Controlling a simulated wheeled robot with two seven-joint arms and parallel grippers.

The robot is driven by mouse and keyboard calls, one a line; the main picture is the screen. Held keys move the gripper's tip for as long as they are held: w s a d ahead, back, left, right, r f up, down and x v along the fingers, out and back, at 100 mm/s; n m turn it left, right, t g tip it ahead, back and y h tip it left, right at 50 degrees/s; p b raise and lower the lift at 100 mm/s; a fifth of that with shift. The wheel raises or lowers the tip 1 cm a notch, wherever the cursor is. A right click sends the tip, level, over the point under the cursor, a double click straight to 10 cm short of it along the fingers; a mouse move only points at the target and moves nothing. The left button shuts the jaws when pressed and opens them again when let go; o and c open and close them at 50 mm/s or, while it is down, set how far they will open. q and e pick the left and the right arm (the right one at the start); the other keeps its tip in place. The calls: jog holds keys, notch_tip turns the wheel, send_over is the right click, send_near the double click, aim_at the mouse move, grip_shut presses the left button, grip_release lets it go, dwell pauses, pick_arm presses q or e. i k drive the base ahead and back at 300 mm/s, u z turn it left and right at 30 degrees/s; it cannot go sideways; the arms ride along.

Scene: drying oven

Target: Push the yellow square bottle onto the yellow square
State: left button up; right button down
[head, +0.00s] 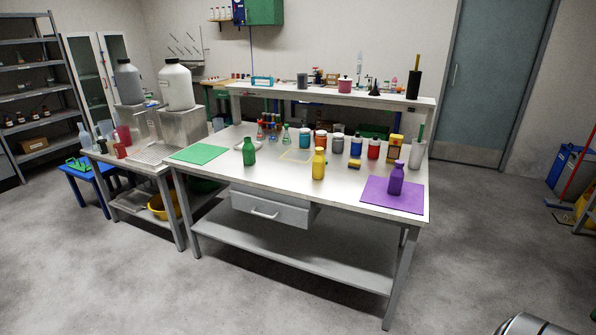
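The yellow square bottle (319,164) stands upright on the white worktable, near the middle. Neither of my grippers is in view.
A purple bottle (396,179) stands on a purple square (376,200) at right. A green bottle (249,152) stands right of a green square (199,153). Several lidded jars (337,143) line the back. The table's front middle (290,183) is clear.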

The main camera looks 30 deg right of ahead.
aim_at(318, 161)
jog(key=u, duration=0.4)
jog(key=i, duration=2.45)
jog(key=z, duration=1.55)
jog(key=i, duration=0.75)
jog(key=z, duration=0.75)
